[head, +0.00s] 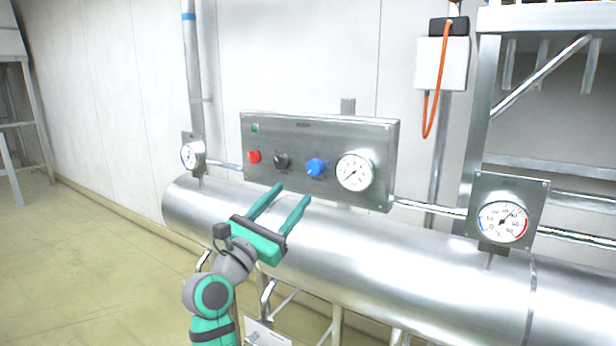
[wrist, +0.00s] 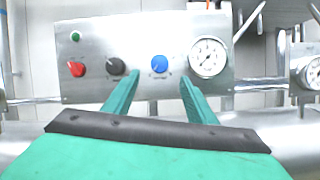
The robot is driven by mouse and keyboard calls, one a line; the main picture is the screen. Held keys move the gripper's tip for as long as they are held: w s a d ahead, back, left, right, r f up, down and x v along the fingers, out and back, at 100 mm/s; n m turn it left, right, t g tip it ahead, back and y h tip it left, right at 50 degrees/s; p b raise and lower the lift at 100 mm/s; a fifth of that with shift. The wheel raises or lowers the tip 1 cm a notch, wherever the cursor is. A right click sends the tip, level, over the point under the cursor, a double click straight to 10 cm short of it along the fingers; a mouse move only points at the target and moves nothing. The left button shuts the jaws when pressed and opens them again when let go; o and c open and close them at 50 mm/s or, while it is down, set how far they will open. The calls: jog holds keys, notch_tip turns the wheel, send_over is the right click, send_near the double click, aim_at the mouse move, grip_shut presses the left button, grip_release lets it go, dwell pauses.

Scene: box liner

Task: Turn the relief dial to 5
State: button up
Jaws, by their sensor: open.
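A steel control panel (head: 320,128) stands above a large steel cylinder. It carries a red knob (head: 254,157), a black knob (head: 282,161), a blue knob (head: 315,168) and a white round gauge (head: 355,171). The labels are too small to read, so I cannot tell which one is the relief dial. My gripper (head: 292,192) is open and empty, in front of and below the panel. In the wrist view its fingers (wrist: 160,84) point at the panel, with the blue knob (wrist: 159,64) showing between and above the fingertips. No knob is touched.
The steel cylinder (head: 400,255) runs across below the panel. Gauges stand at its left (head: 190,156) and right (head: 503,221). A white box (head: 441,64) with an orange cable (head: 430,115) hangs on the wall. The floor at left is clear.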

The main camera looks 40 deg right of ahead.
aim_at(313, 170)
jog(key=x, duration=0.9)
jog(key=shift+w+d, duration=0.15)
jog(key=shift+d, duration=0.05)
jog(key=shift+c, duration=0.5)
jog(key=c, duration=0.9)
